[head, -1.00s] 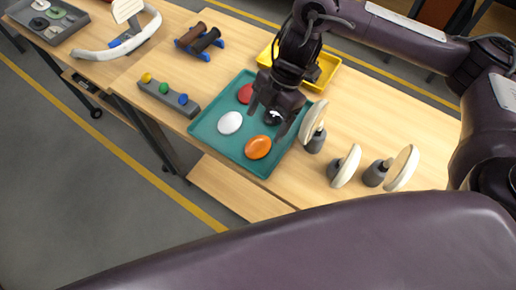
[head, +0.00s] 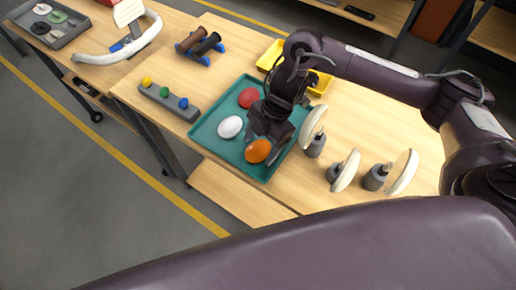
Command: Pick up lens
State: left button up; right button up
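The teal tray (head: 205,128) lies on the wooden table with coloured oval lenses in it. A red lens (head: 249,98) is at its back, a white lens (head: 230,127) at its left, and an orange lens (head: 258,151) towards its front. My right gripper (head: 264,150) points down at the orange lens, its fingers apart on either side of it. Whether they touch the lens I cannot tell. The lens still appears to lie in the tray. The dark lens area is hidden behind my gripper. My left gripper is out of view.
Pale discs on dark stands (head: 345,170) are close to the tray's right. A yellow bin (head: 268,56) is behind my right arm. A bar with coloured knobs (head: 168,102) and a rack of brown rollers (head: 200,45) are at the left. Bare table lies at the right.

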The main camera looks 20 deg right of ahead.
jog(key=c, duration=0.8)
jog(key=shift+r, duration=0.15)
